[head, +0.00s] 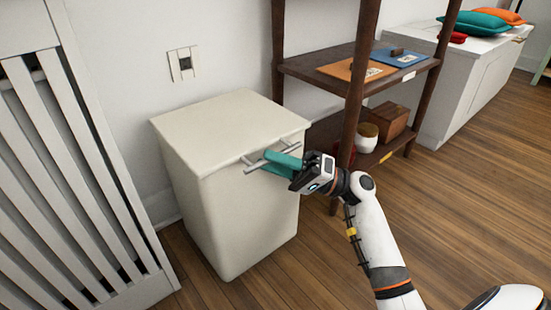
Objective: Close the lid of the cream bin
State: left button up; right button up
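The cream bin (235,222) stands on the wood floor against the white wall. Its cream lid (225,125) lies level across the top, with no clear gap along the visible edges. A grey bar handle (252,167) runs along the upper front edge. My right gripper (279,163) is at this handle, its teal fingers over and beside the bar. The fingers hide the middle of the handle, and I cannot tell whether they are closed on it. My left gripper is not in view.
A dark wooden shelf (330,65) stands close to the right of the bin, with its post near my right wrist. A slatted white panel (75,180) is at the left. A white cabinet (465,75) is at the back right. Open floor lies in front.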

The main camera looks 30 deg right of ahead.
jog(key=shift+f, duration=0.3)
jog(key=p+v, duration=0.4)
jog(key=v, duration=0.8)
jog(key=shift+r, duration=0.3)
jog(key=shift+d, duration=0.1)
